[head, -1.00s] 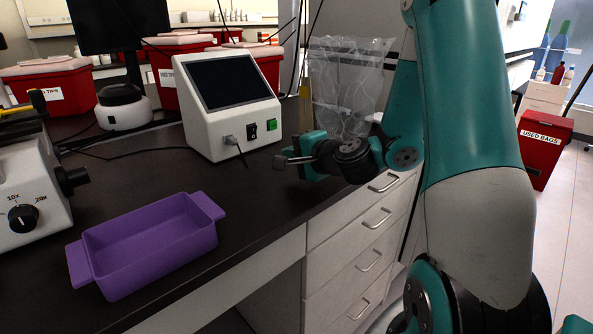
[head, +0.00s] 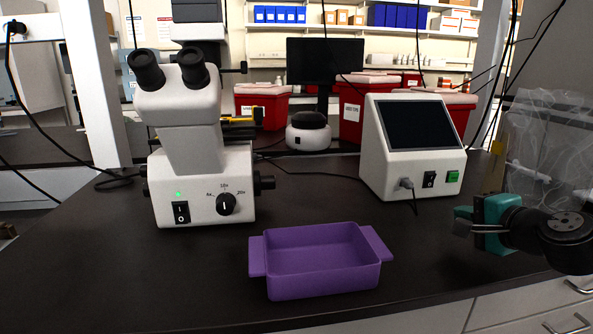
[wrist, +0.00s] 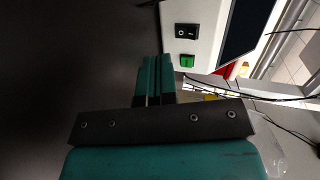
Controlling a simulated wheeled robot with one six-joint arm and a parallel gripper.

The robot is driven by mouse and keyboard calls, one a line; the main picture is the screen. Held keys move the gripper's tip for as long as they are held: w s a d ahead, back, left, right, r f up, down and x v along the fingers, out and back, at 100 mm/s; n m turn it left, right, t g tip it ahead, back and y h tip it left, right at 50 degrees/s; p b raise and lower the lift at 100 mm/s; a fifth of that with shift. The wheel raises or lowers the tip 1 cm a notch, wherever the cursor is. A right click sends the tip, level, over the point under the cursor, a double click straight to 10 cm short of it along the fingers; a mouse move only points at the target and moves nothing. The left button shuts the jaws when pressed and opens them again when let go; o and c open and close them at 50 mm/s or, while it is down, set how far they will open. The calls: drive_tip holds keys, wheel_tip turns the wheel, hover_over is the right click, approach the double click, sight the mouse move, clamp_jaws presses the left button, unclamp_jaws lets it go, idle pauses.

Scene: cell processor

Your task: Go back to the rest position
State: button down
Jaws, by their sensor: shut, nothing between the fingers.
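My gripper (head: 462,221) is at the right of the head view, above the front right part of the dark bench, right of and below the white cell processor (head: 410,160) with the dark screen. Its fingers point left and hold nothing. In the wrist view the two teal fingers (wrist: 154,80) lie together, shut, with the machine's black switch and green button beyond them to the right. The purple tray (head: 315,285) sits empty on the bench, left of my gripper and apart from it.
A white microscope (head: 200,185) stands at the left of the bench. Red bins (head: 262,108), a round black and white device (head: 308,132) and a monitor (head: 325,60) are behind. A clear plastic bag (head: 545,140) is behind my arm. The bench (head: 130,285) is clear at front left.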

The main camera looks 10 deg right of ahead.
drive_tip(key=s+a+r+n+g+y+p, duration=0.25)
drive_tip(key=a+n, duration=0.35)
drive_tip(key=a, duration=0.3)
drive_tip(key=s+a+r+n+g+y+p, duration=0.2)
drive_tip(key=s+a+r+n+g+y, duration=0.15)
drive_tip(key=a+n, duration=0.4)
drive_tip(key=s+a+r+n+g+h+p, duration=0.2)
drive_tip(key=s+a+r+n+g, duration=0.1)
drive_tip(key=s, duration=0.6)
drive_tip(key=s+a+r+n+g+h+p, duration=0.2)
drive_tip(key=s+n+g, duration=0.3)
drive_tip(key=s, duration=0.3)
drive_tip(key=shift+s+a+r+n+p, duration=0.4)
drive_tip(key=shift+a+n+p, duration=0.15)
drive_tip(key=shift+n, duration=0.1)
drive_tip(key=c, duration=1.8)
unclamp_jaws()
